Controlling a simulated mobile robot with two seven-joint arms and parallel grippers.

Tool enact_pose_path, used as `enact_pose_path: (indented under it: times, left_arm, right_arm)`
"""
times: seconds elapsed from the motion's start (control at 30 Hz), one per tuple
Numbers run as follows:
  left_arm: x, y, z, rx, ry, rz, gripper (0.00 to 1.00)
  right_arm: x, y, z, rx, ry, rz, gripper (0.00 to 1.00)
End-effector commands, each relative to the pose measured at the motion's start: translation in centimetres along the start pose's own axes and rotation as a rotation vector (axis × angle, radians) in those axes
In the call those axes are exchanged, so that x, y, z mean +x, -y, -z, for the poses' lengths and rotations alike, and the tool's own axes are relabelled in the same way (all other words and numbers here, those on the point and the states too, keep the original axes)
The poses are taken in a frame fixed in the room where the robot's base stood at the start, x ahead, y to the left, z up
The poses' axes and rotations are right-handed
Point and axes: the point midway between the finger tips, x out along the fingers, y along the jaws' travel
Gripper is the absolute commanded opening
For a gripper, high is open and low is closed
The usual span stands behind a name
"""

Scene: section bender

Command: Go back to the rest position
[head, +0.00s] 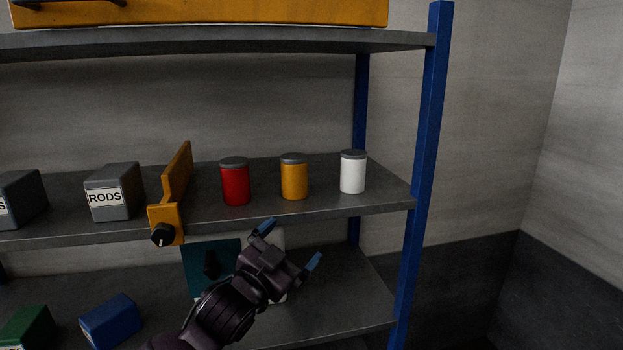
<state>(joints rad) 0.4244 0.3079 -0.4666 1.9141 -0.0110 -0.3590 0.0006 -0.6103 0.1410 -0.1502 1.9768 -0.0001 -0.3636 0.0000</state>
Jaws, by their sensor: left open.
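My left gripper (290,246) shows at the lower middle of the head view. Its blue-tipped fingers are spread apart with nothing between them. It is in front of the shelf unit, just below the front edge of the middle shelf (330,213). The gripper and wrist hide part of a dark teal panel and a pale object on the lower shelf. My right gripper is not in the head view.
A red can (235,184), an orange can (294,179) and a white can (352,174) stand on the middle shelf. An orange bracket (177,178) with a black knob projects at the shelf edge. A blue post (425,150) stands at right. Blue box (111,322) sits below.

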Motion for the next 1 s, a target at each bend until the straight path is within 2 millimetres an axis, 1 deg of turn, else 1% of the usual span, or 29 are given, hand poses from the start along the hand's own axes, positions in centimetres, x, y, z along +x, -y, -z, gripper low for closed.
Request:
enact_pose_path:
  times: [0.03, 0.17, 0.2, 0.27, 0.3, 0.37, 0.4, 0.47, 0.5, 0.57, 0.6, 0.67, 0.7, 0.77, 0.8, 0.9, 1.0]
  left_arm:
    - [-1.5, 0.2, -2.0, -0.037, 0.04, 0.024, 1.0]
    - [-5.2, 0.8, -6.4, -0.111, 0.126, 0.084, 1.0]
    - [-6.4, 0.9, -7.8, -0.133, 0.153, 0.103, 1.0]
    - [-8.5, 1.0, -9.9, -0.163, 0.197, 0.132, 1.0]
    - [-9.9, 1.1, -11.2, -0.183, 0.227, 0.151, 1.0]
    - [-12.1, 1.0, -13.2, -0.211, 0.273, 0.179, 1.0]
    - [-13.7, 0.9, -14.5, -0.229, 0.304, 0.198, 1.0]
    - [-16.2, 0.7, -16.4, -0.253, 0.353, 0.225, 1.0]
    - [-17.9, 0.5, -17.6, -0.269, 0.386, 0.243, 1.0]
    - [-20.5, 0.0, -19.4, -0.293, 0.437, 0.268, 1.0]
    - [-22.3, -0.3, -20.5, -0.307, 0.472, 0.283, 1.0]
    - [-25.1, -1.0, -22.1, -0.328, 0.527, 0.305, 1.0]
    - [-27.0, -1.6, -23.1, -0.343, 0.563, 0.318, 1.0]
    - [-29.9, -2.6, -24.5, -0.364, 0.619, 0.335, 1.0]
    - [-31.8, -3.4, -25.3, -0.377, 0.656, 0.345, 1.0]
    - [-36.2, -5.6, -26.7, -0.41, 0.739, 0.357, 1.0]
    - [-39.7, -7.6, -27.4, -0.436, 0.806, 0.362, 1.0]
  right_arm:
    - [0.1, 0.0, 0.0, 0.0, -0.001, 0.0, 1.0]
    - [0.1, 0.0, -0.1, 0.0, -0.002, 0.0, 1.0]
    - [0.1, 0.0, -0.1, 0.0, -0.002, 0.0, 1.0]
    - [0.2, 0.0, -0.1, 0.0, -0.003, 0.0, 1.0]
    - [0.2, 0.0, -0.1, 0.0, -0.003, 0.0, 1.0]
    - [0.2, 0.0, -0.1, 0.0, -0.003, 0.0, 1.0]
    - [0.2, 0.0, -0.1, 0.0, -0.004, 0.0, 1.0]
    - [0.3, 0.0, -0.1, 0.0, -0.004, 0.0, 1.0]
    - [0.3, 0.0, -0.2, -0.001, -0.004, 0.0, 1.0]
    - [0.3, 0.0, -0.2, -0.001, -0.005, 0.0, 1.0]
    - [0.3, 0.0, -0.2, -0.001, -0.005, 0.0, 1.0]
    - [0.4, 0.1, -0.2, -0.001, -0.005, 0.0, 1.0]
    - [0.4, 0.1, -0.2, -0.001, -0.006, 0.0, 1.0]
    - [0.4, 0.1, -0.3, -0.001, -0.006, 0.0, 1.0]
    - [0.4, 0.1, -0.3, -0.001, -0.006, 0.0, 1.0]
    - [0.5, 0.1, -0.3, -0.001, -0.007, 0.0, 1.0]
    - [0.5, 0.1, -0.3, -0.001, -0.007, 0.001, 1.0]
